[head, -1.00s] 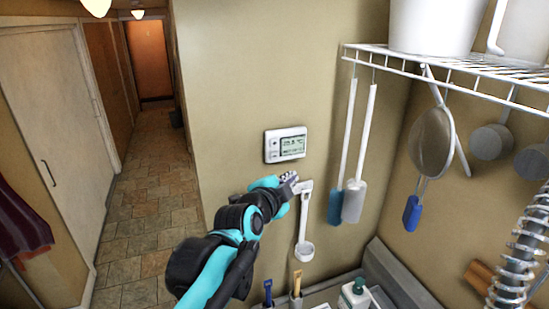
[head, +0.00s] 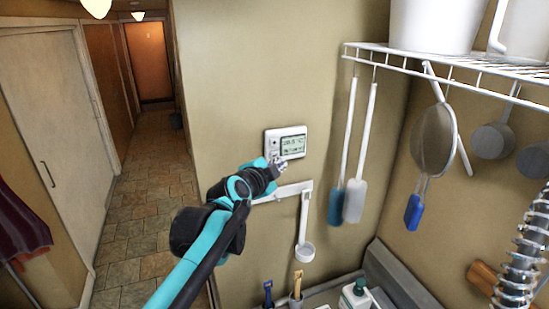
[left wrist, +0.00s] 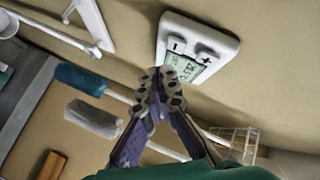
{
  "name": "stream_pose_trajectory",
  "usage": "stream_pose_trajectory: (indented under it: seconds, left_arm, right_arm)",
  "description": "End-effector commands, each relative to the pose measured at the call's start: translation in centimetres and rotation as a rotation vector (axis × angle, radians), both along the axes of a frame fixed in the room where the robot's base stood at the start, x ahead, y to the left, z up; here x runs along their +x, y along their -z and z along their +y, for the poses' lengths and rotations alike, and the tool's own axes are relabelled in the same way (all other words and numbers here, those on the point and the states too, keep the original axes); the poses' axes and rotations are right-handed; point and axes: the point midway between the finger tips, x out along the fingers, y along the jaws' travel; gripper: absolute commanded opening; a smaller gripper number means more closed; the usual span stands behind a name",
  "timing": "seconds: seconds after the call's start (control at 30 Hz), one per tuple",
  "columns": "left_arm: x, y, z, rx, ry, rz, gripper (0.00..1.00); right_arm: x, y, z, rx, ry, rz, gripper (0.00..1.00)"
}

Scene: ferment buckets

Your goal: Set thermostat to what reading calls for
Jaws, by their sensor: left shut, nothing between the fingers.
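The white thermostat (head: 286,143) is mounted on the beige wall, with a grey display whose digits are too small to read surely. In the left wrist view the thermostat (left wrist: 228,38) shows a minus and a plus button beside its display. My left gripper (head: 279,162) is shut and empty, with its fingertips just below the thermostat's lower left part in the head view. In the left wrist view the shut fingertips (left wrist: 160,72) are close to the display's edge; I cannot tell whether they touch. My right gripper is not in view.
A white wall rail (head: 290,190) with a hanging ladle-like tool (head: 304,235) is below the thermostat. Two long-handled brushes (head: 354,195) hang to its right under a wire shelf (head: 440,70). A hallway opens at left.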

Motion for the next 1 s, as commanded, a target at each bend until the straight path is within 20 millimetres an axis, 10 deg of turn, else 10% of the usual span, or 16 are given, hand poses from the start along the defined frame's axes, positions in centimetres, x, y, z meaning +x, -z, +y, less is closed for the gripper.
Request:
stream_pose_trajectory:
  seconds: [1.0]
  left_arm:
    - [1.33,-0.04,0.55,-0.001,0.001,0.000,0.00]
  right_arm:
    - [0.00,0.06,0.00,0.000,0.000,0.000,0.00]
